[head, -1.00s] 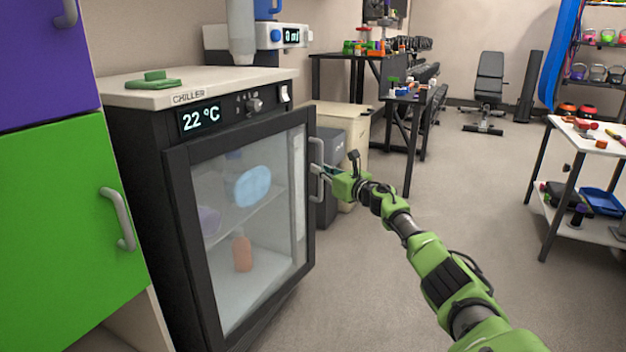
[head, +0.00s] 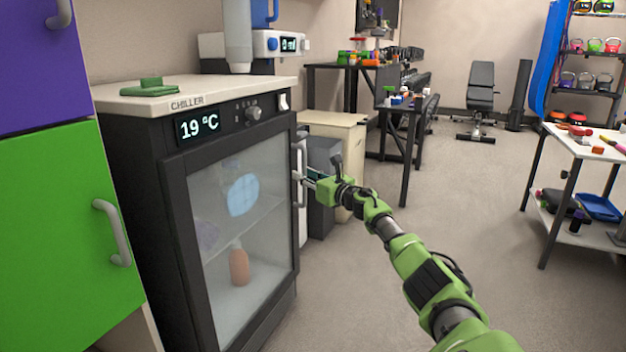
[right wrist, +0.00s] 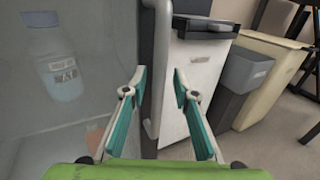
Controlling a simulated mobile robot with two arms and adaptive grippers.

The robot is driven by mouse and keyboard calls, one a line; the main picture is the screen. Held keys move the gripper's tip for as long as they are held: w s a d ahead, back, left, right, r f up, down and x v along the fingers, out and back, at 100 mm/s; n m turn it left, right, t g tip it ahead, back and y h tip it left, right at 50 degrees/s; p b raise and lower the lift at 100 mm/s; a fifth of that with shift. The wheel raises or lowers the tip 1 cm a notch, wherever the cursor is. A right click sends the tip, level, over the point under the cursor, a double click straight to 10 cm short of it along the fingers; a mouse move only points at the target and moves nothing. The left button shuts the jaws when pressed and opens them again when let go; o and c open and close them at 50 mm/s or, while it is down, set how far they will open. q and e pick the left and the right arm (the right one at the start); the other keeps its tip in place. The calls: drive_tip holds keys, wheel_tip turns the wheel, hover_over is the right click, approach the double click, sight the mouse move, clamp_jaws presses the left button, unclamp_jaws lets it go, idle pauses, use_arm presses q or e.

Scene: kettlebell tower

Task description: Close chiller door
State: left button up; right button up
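The chiller (head: 188,105) stands at the left with a dark-framed glass door (head: 180,240). The door looks flush or nearly flush with the chiller's front; a small gap cannot be ruled out. Its display (head: 199,126) reads 19 °C. The vertical grey door handle (head: 298,158) is on the door's right edge. My right gripper (head: 308,180) is at this handle. In the right wrist view, the gripper (right wrist: 160,76) is open, with the handle (right wrist: 152,125) showing between its fingers, close to the left one. I cannot tell whether they touch. My left gripper is not in view.
A blue item (head: 243,195) and an orange bottle (head: 239,267) show behind the glass. A grey bin (head: 323,160) and a beige bin (head: 345,128) stand just right of the chiller. Open floor lies to the right, before a white table (head: 590,146).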

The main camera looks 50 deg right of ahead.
drive_tip(key=s+a, duration=0.1)
drive_tip(key=s, duration=1)
drive_tip(key=shift+s+a, duration=0.35)
idle(0.5)
idle(0.4)
